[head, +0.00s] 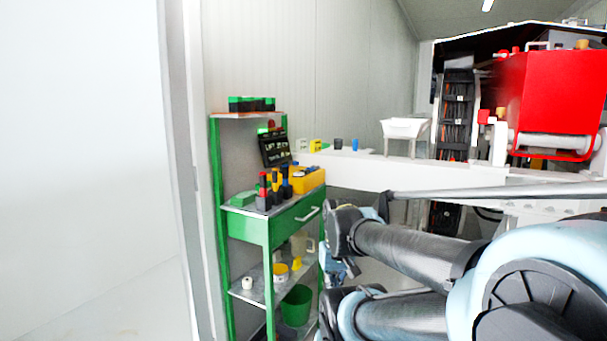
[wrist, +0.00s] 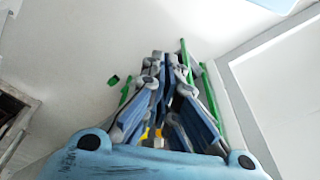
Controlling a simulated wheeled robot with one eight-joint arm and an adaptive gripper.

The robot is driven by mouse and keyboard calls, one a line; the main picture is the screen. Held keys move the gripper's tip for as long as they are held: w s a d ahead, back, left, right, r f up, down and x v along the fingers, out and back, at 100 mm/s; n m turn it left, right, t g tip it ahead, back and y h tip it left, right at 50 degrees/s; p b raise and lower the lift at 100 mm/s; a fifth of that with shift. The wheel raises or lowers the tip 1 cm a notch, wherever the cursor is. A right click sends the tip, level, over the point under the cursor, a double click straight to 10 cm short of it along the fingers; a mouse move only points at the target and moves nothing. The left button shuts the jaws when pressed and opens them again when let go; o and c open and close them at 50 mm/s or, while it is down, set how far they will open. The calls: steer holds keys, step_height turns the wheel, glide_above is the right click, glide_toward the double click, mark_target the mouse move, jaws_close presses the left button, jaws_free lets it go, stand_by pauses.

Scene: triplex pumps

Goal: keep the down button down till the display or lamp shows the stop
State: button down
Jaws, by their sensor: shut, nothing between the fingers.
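A dark display (head: 275,148) with pale text, the top line seeming to start with "LIFT", stands on the green cart. The rest of its text is too small to read. A small red part and a green part show just above it, and I cannot tell whether a lamp is lit. I cannot make out the down button in either view. My gripper (wrist: 167,62) is shut and empty in the wrist view, pointing toward the green cart frame. In the head view it is largely hidden behind my arm, at the cart's right side.
The green cart (head: 268,230) carries a yellow box (head: 307,180), several small bottles and a green bin (head: 296,305) low down. A white beam (head: 430,175) runs to the right behind my arm. A red tank (head: 560,95) stands at upper right. The left floor is clear.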

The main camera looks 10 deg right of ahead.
step_height(320, 180, up, 34)
steer(key=m+t, duration=0.7)
steer(key=m, duration=0.2)
glide_above(307, 170)
steer(key=shift+s+a, duration=0.1)
steer(key=shift+s, duration=0.1)
steer(key=shift+f, duration=4.35)
steer(key=shift+f, duration=0.1)
steer(key=shift+s+f, duration=0.1)
steer(key=shift+f, duration=0.15)
